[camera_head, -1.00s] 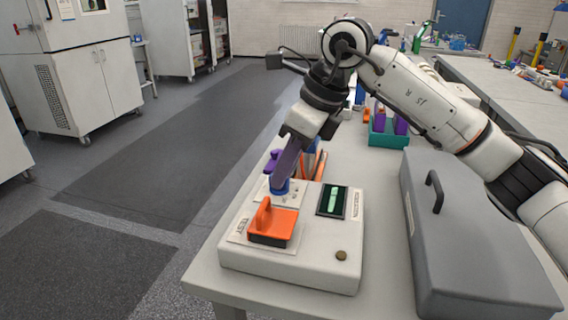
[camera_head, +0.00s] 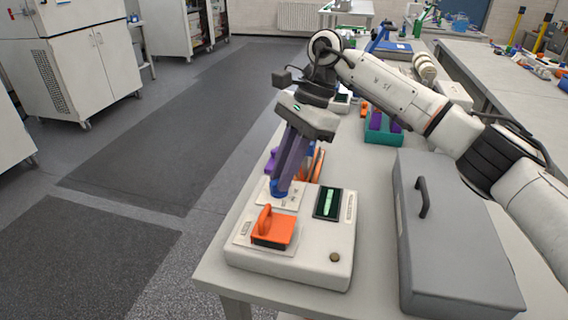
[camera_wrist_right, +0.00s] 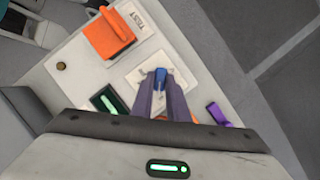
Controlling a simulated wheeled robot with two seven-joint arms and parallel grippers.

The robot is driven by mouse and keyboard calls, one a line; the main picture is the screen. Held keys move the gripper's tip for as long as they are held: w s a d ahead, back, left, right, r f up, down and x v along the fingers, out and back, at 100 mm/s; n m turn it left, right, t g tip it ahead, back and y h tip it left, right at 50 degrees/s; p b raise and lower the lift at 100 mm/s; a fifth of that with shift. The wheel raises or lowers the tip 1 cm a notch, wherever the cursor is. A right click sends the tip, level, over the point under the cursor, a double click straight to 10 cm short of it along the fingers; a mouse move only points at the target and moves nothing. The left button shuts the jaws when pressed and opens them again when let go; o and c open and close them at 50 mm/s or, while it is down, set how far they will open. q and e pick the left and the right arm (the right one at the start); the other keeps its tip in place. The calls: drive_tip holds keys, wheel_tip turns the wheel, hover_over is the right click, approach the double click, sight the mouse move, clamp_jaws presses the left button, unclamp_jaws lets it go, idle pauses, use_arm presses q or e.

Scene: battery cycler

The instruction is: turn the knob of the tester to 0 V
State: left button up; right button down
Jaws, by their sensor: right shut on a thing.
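The tester (camera_head: 310,255) is a pale box on the table, with a dark green-lit display (camera_head: 328,203) and an orange block (camera_head: 273,228) on its top. Its blue knob (camera_head: 278,189) sits on a white plate behind the orange block. My right gripper (camera_head: 281,186) points down with its purple fingers shut on the knob. In the right wrist view the blue knob (camera_wrist_right: 160,80) shows between the fingertips (camera_wrist_right: 160,84). The fingers hide much of the knob, and I cannot read its setting. My left gripper is not in view.
A grey case (camera_head: 455,255) with a black handle stands right of the tester. A teal bin (camera_head: 384,137) with purple things is behind. Purple and orange items lie just behind the tester. The floor at the left (camera_head: 130,180) is clear.

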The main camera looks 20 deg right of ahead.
drive_tip(key=shift+w+r+n+g+p, duration=0.1)
drive_tip(key=shift+n+g+p, duration=0.15)
drive_tip(key=shift+n, duration=0.4)
drive_tip(key=shift+w+r+n+g+p, duration=0.15)
drive_tip(key=shift+n+p, duration=0.15)
drive_tip(key=shift+n, duration=0.35)
drive_tip(key=shift+f+n, duration=0.15)
drive_tip(key=shift+n, duration=0.15)
drive_tip(key=c, duration=1.7)
unclamp_jaws()
drive_tip(key=shift+s, duration=0.1)
drive_tip(key=v, duration=1)
drive_tip(key=shift+a, duration=0.1)
